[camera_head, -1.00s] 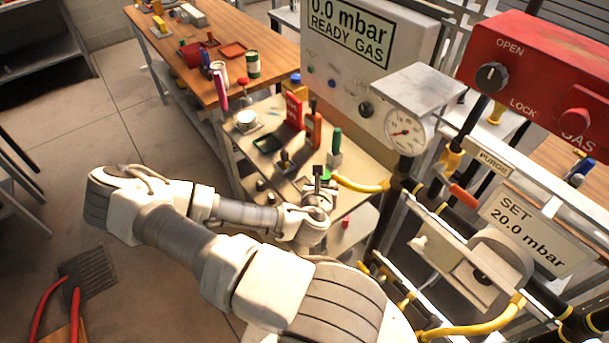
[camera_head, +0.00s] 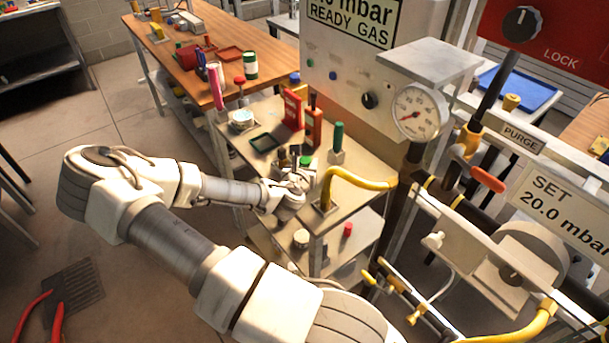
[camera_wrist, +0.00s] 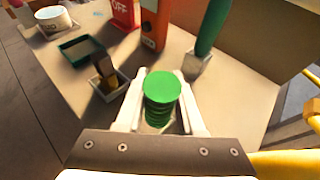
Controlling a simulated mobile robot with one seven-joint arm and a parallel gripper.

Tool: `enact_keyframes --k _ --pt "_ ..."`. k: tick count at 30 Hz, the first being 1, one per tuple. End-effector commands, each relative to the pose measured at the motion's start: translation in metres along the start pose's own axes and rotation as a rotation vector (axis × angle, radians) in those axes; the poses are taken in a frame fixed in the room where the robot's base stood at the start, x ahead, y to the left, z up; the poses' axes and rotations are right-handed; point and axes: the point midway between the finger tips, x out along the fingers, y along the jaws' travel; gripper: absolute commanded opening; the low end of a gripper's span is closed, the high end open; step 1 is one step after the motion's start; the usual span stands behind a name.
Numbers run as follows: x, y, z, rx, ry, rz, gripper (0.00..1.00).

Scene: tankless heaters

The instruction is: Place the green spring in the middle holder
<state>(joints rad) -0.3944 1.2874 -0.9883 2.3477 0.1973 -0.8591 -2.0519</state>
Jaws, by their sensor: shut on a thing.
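The green spring (camera_wrist: 162,97), with a flat round top and coils below, stands upright between the two white fingers of my gripper (camera_wrist: 162,78) in the wrist view. The gripper is shut on it. In the head view the green spring (camera_head: 305,160) shows as a small green patch by my gripper (camera_head: 298,174), over the small bench. A square holder (camera_wrist: 107,86) with a brown-yellow peg is left of the spring. Another holder (camera_wrist: 195,68) with a green-handled tool stands to the right. What lies directly under the spring is mostly hidden; I cannot tell whether it touches a holder.
A dark green tray (camera_wrist: 80,52), a white round cup (camera_wrist: 53,19), a red OFF block (camera_wrist: 122,12) and an orange block (camera_wrist: 155,22) stand behind the holders. A yellow hose (camera_head: 350,178) runs close to the right of my gripper. Bare bench top lies at right.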

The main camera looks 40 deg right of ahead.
Motion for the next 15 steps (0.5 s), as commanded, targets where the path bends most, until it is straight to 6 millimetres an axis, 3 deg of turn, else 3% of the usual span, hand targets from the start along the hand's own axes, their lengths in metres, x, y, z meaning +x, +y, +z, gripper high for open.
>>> enact_keyframes --k 7,15 --pt "0.015 0.009 -0.008 0.001 0.001 -0.001 0.0" --pt "0.028 0.008 -0.041 0.0 0.001 -0.001 0.0"
